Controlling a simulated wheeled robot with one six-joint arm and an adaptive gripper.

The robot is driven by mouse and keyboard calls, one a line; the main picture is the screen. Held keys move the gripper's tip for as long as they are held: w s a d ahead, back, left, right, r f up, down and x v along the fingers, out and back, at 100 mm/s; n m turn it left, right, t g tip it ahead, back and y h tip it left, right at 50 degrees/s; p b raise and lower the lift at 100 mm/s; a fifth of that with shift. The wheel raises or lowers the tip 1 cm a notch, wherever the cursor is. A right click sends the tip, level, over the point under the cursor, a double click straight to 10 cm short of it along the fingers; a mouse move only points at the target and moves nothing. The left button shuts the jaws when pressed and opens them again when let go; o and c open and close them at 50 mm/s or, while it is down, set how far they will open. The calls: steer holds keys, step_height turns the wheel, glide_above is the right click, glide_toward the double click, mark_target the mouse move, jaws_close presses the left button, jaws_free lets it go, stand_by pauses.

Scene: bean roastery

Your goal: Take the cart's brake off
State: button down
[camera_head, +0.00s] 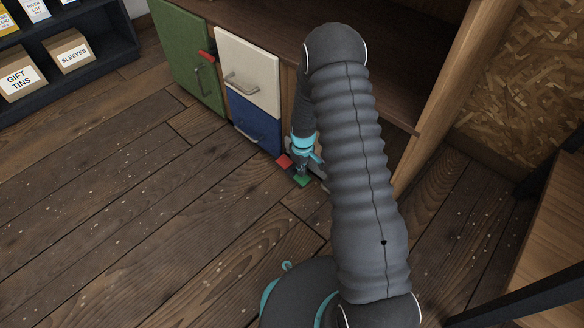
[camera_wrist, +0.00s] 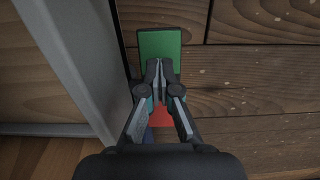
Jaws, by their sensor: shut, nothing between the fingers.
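Two small coloured pedals sit low at the foot of the wooden cart (camera_head: 408,122): a red pedal (camera_head: 284,161) and a green pedal (camera_head: 302,181). My gripper (camera_head: 301,172) points down at the green pedal, with its fingers shut and empty. In the wrist view the closed fingertips (camera_wrist: 159,66) overlap the near part of the green pedal (camera_wrist: 160,44). I cannot tell whether they touch it. The red pedal (camera_wrist: 162,118) shows between and behind the fingers, partly hidden. My arm hides part of the cart.
A green door (camera_head: 188,60), a white drawer (camera_head: 246,75) and a blue drawer front (camera_head: 257,126) stand left of my arm, with a red piece (camera_head: 207,57) near the door's edge. A dark shelf with boxes (camera_head: 68,52) is far left. The plank floor (camera_head: 120,220) is clear.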

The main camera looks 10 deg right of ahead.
step_height(320, 180, up, 6)
steer(key=p, duration=0.2)
steer(key=shift+p, duration=0.4)
stand_by(0.5)
steer(key=s+m+g, duration=0.2)
steer(key=s+m, duration=0.1)
steer(key=s, duration=0.4)
steer(key=s+r+m+t+p, duration=0.1)
steer(key=s+r, duration=0.6)
steer(key=r, duration=0.8)
steer(key=s+r+m+t+p, duration=0.1)
steer(key=s+r+t, duration=0.3)
steer(key=r, duration=1.2)
steer(key=s+r+m+t+p, duration=0.2)
steer(key=s+r, duration=1)
steer(key=r, duration=0.3)
steer(key=shift+s+r+t, duration=0.25)
steer(key=shift+r+t, duration=0.05)
